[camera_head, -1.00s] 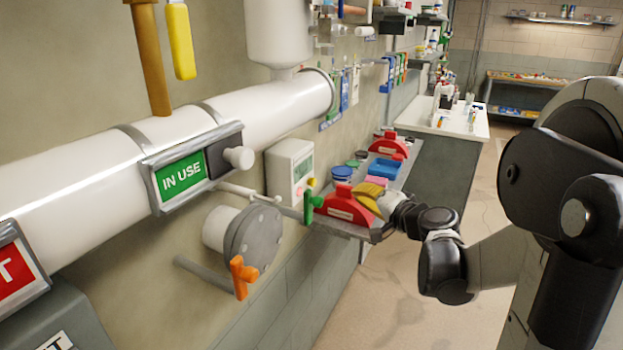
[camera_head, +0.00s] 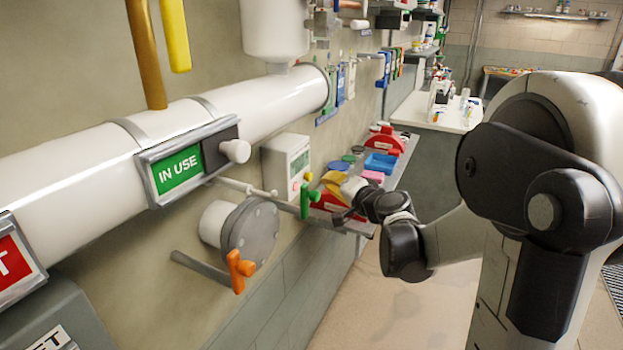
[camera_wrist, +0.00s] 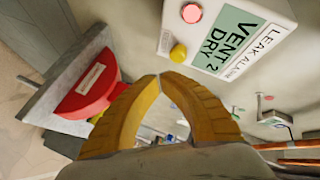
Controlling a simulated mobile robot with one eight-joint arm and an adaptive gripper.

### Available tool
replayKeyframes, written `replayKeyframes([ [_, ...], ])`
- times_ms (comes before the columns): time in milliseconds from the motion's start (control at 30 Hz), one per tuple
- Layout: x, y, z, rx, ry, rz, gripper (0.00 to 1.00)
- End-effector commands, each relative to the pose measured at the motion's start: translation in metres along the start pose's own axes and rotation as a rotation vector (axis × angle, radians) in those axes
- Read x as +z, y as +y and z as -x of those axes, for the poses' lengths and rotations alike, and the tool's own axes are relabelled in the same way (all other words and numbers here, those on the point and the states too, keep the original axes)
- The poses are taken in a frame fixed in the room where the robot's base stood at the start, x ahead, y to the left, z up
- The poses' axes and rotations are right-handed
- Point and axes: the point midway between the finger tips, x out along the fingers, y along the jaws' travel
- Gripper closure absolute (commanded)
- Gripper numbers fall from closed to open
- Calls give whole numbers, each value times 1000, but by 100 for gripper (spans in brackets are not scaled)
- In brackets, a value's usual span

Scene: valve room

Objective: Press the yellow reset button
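The yellow reset button (camera_wrist: 178,53) is a round knob on the front of a white alarm box (camera_wrist: 262,68) in the wrist view. The box has a "LEAK ALARM" label, a green "VENT 2 DRY" screen and a red light (camera_wrist: 191,12). In the head view the box (camera_head: 280,163) hangs on the wall below the white pipe. My gripper (camera_wrist: 160,75) has yellow fingers with their tips together and nothing between them. The tips appear just below the button in the wrist view, with no contact visible. In the head view my gripper (camera_head: 326,181) is close beside the box.
A grey wall shelf (camera_head: 402,165) carries red holders, a blue tray (camera_head: 381,163) and a pink block. A red holder (camera_wrist: 86,92) is left of my fingers in the wrist view. A green-handled valve (camera_head: 305,200) and an orange-handled valve (camera_head: 239,270) stick out nearer the camera.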

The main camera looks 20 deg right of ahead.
Motion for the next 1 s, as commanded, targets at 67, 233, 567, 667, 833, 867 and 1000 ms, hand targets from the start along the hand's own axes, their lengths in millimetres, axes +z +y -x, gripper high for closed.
replayKeyframes([
  [67,4,-3,-5,-1,-1,1,100],
  [233,6,-6,-11,-1,0,0,100],
  [567,6,-6,-11,-1,0,0,100],
  [667,6,-6,-11,-1,0,0,100],
  [833,6,-6,-11,-1,0,0,100],
  [867,6,-6,-11,-1,0,0,100],
  [1000,6,-6,-11,-1,0,0,100],
])
